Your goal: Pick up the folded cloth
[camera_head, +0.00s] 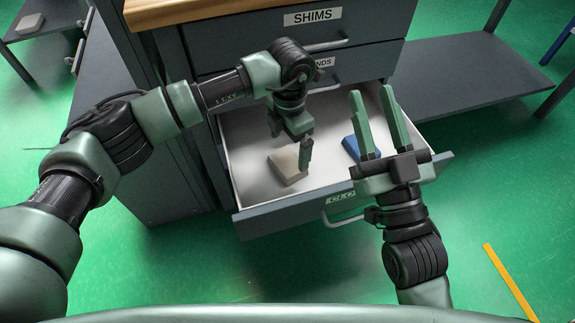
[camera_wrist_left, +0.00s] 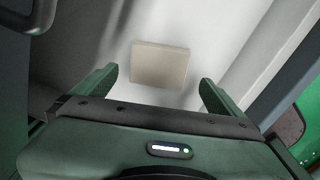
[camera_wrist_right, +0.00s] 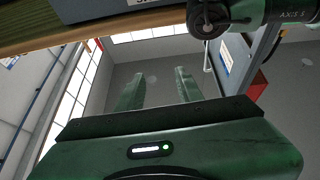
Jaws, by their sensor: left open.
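A beige, flat, folded-looking piece (camera_head: 287,166), which appears to be the folded cloth, lies in the open drawer (camera_head: 247,185). In the left wrist view the beige piece (camera_wrist_left: 159,62) lies ahead, between the lines of the two fingers. My left gripper (camera_head: 290,146) is open, pointing down into the drawer just above the piece, with nothing between its fingers. In the head view one of its fingers overlaps the piece's right side. My right gripper (camera_head: 371,96) is open and empty, with fingers raised over the drawer's right part.
A blue item (camera_head: 352,148) lies in the drawer, partly hidden by my right gripper. The cabinet has a closed SHIMS drawer (camera_head: 360,28) above. A dark low shelf (camera_head: 470,75) extends right. Another beige block (camera_head: 31,22) lies on a table at far left.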

